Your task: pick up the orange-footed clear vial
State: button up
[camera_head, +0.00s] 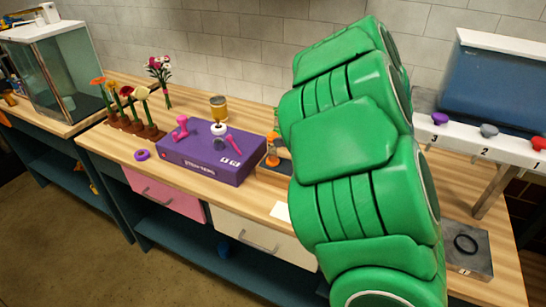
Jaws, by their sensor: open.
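A small orange-footed item, likely the clear vial (272,159), stands just right of the purple box, on or in a low wooden holder (270,175). It is small in the picture, and my green arm hides what lies to its right, so I cannot make out its clear body well. My green arm fills the middle right of the view, in front of the bench. My gripper is not in view.
A purple box (203,165) with pink tools lies on the wooden bench. Flowers (128,105) stand in brown holders at left, with a yellow can (218,108) behind. A purple ring (142,155) lies near the front edge. A numbered white shelf (470,140) is at right.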

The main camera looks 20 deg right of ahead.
aim_at(268, 139)
jog(key=shift+x, duration=3.6)
jog(key=shift+c, duration=0.3)
grip_shut()
